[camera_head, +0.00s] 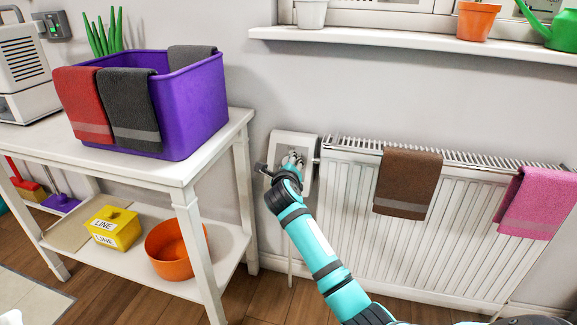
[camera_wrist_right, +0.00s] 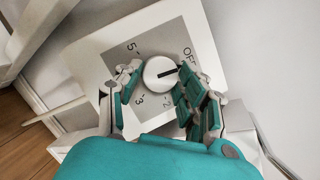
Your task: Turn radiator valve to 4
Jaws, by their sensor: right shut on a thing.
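The radiator valve is a white round knob (camera_wrist_right: 159,73) on a grey dial plate (camera_wrist_right: 147,50) with a white surround. The labels OFF, 2, 3 and 5 are readable; other marks are hidden behind the fingers. The knob's black pointer faces right, close to OFF. My right gripper (camera_wrist_right: 155,92) is shut on the knob, with fingers on both sides of it. In the head view, my right gripper (camera_head: 290,164) reaches the white valve box (camera_head: 282,142) left of the radiator, and the knob is hidden.
The white radiator (camera_head: 345,200) carries a brown towel (camera_head: 407,183) and a pink towel (camera_head: 541,203). A white table (camera_head: 205,155) with a purple basket (camera_head: 200,105) stands left of the valve. A windowsill (camera_head: 400,38) with pots runs above.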

